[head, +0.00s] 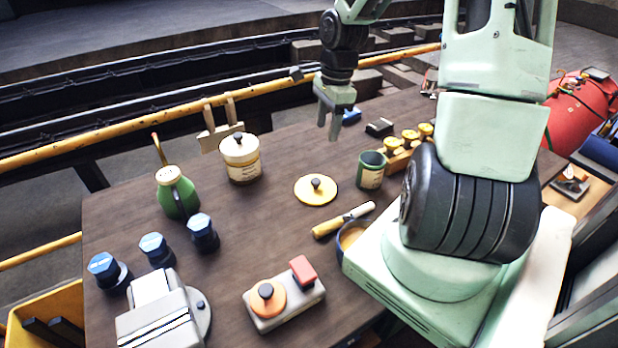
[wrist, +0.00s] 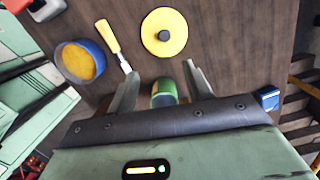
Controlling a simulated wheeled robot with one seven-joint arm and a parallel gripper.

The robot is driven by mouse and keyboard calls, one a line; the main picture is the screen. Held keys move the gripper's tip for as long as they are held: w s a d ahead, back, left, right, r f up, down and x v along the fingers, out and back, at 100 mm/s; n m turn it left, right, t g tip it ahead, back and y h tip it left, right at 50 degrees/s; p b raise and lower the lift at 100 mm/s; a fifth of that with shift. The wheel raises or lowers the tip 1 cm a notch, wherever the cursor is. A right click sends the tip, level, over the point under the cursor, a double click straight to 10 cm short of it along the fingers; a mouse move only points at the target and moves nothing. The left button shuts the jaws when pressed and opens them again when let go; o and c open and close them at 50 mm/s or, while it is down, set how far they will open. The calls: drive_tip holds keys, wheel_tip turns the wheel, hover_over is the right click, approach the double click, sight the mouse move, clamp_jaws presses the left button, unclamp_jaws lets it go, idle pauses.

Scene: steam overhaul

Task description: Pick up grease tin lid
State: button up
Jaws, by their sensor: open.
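The yellow grease tin lid (head: 316,190) with a small black knob lies flat on the dark wooden table, left of an open green tin (head: 371,170). In the wrist view the lid (wrist: 164,20) shows whole near the top edge, beyond the fingertips. My gripper (head: 329,122) is open and empty, raised above the far part of the table, apart from the lid. In the wrist view the green tin (wrist: 163,88) shows between the fingers of my gripper (wrist: 161,70), its lower part hidden by the gripper body.
A wooden-handled tool (head: 343,220) lies near the lid, beside a blue-rimmed bowl (head: 349,235). A cream lidded tin (head: 242,168) and a green oil can (head: 176,196) stand left. Brass-topped pieces (head: 410,137) stand right of the green tin. Bare table surrounds the lid.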

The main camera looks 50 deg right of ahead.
hover_over(316, 180)
drive_tip(key=s, duration=0.1)
drive_tip(key=shift+m, duration=0.3)
drive_tip(key=f, duration=0.7)
drive_tip(key=d+f, duration=0.1)
drive_tip(key=f, duration=0.3)
drive_tip(key=shift+s+f, duration=0.15)
drive_tip(key=shift+f, duration=0.2)
drive_tip(key=shift+w+a+f+p, duration=0.15)
drive_tip(key=shift+w+f+p, duration=0.05)
drive_tip(key=shift+f, duration=0.7)
drive_tip(key=shift+w+a+f+p, duration=0.15)
drive_tip(key=shift+w+f+p, duration=0.1)
drive_tip(key=shift+f, duration=0.65)
drive_tip(key=shift+w+a+f+p, duration=0.15)
drive_tip(key=shift+f+p, duration=0.05)
drive_tip(key=shift+f, duration=0.7)
drive_tip(key=shift+c, duration=0.3)
drive_tip(key=c, duration=1)
